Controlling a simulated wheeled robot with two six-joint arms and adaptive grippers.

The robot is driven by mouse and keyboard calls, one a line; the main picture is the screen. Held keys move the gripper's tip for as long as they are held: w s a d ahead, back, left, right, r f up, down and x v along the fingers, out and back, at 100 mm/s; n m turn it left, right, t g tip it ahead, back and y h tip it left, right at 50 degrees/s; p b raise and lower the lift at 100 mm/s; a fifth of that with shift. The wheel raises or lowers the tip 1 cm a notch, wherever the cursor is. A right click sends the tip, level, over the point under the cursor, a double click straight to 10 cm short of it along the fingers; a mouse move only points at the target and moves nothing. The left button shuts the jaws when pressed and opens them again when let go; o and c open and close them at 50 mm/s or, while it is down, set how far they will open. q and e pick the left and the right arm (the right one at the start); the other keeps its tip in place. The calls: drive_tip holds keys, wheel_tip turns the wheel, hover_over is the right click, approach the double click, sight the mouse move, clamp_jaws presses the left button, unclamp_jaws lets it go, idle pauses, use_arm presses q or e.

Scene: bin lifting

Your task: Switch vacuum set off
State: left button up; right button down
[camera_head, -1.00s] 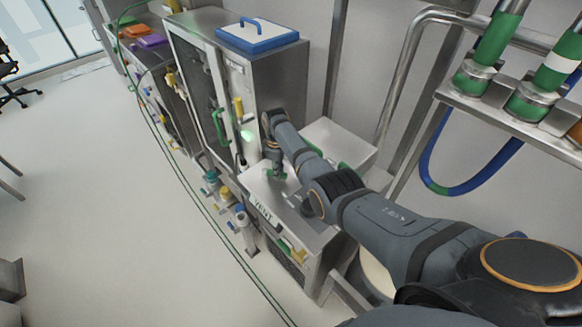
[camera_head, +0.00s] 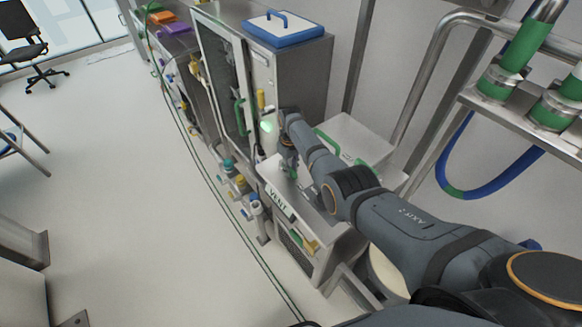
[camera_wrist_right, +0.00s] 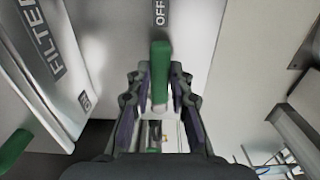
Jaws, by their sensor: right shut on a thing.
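The vacuum set is a metal unit with a top marked VENT (camera_head: 281,203), in the middle of the head view. My right gripper (camera_head: 289,172) is low over its top, and its fingertips are too small there to make out. In the right wrist view a green lever (camera_wrist_right: 160,72) stands just below an OFF label (camera_wrist_right: 160,12). My right gripper (camera_wrist_right: 158,100) has its fingers on both sides of this lever and is shut on it. The lower part of the lever is partly hidden between the fingers. My left gripper is not in view.
A glass-doored metal cabinet (camera_head: 290,75) with a blue-rimmed tray (camera_head: 284,28) on top stands behind the unit. A FILTER panel (camera_wrist_right: 52,50) and another green handle (camera_wrist_right: 14,150) lie left in the wrist view. A rail and blue hose (camera_head: 490,188) are at the right.

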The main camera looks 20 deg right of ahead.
drive_tip(key=shift+w+r, duration=0.1)
drive_tip(key=c, duration=1.2)
unclamp_jaws()
drive_tip(key=shift+a, duration=0.1)
wheel_tip(320, 180, up, 12)
